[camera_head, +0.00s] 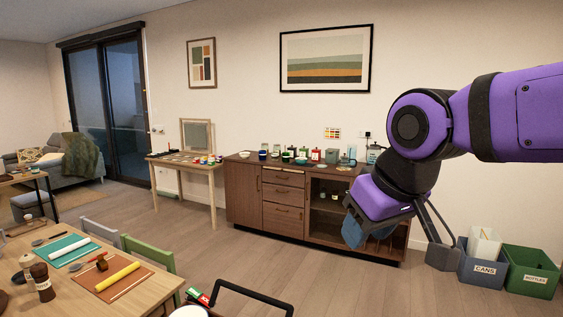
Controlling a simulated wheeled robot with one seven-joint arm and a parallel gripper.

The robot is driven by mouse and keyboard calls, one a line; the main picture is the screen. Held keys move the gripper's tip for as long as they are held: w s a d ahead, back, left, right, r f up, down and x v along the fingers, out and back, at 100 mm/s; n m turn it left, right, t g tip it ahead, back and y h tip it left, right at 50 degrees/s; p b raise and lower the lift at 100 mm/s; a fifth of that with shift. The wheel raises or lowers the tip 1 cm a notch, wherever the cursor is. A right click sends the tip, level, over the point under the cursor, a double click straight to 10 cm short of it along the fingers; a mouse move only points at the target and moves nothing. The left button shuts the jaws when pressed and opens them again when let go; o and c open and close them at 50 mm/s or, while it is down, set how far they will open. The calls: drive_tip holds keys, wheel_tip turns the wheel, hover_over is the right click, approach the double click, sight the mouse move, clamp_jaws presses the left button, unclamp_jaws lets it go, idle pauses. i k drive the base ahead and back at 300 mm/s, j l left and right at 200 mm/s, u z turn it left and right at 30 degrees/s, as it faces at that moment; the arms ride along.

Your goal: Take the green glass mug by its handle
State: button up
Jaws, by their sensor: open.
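Several small cups, bowls and tins stand in a row on the brown sideboard (240,190) against the far wall. A small dark green item (301,160) is among them near the middle, but it is too small to tell whether it is the green glass mug or where a handle sits. My gripper (398,238) is at the right, pointing down, close to the camera. Its jaws are apart. It appears in front of the sideboard's right end and hides part of it. A blue shape (368,238) shows at the gripper's lower left; I cannot tell what it is.
A wooden table (150,296) with mats and rolling pins fills the lower left, with green and grey chairs beside it. A small side table (180,164) adjoins the sideboard. Blue and green bins (530,273) stand at right. The wooden floor (330,275) between is mostly clear.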

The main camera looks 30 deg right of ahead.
sight(286, 155)
drive_tip(key=z, duration=0.2)
drive_tip(key=l+z, duration=0.25)
drive_tip(key=l, duration=0.15)
drive_tip(key=i+l+z, duration=0.25)
drive_tip(key=l, duration=0.15)
drive_tip(key=l+z, duration=0.3)
drive_tip(key=i+l, duration=0.35)
drive_tip(key=i, duration=0.2)
drive_tip(key=i+l+u, duration=0.15)
drive_tip(key=i+l, duration=0.2)
drive_tip(key=i, duration=0.25)
drive_tip(key=i+l, duration=0.45)
drive_tip(key=i+j+u, duration=0.35)
drive_tip(key=i, duration=0.4)
drive_tip(key=i+u, duration=0.4)
drive_tip(key=i, duration=0.35)
drive_tip(key=i+l+u, duration=0.35)
drive_tip(key=i, duration=0.35)
drive_tip(key=i+j, duration=0.15)
drive_tip(key=i, duration=0.85)
drive_tip(key=i+j+u, duration=0.15)
drive_tip(key=i, duration=0.8)
drive_tip(key=i+j+z, duration=0.15)
drive_tip(key=i+z, duration=0.3)
drive_tip(key=i, duration=0.45)
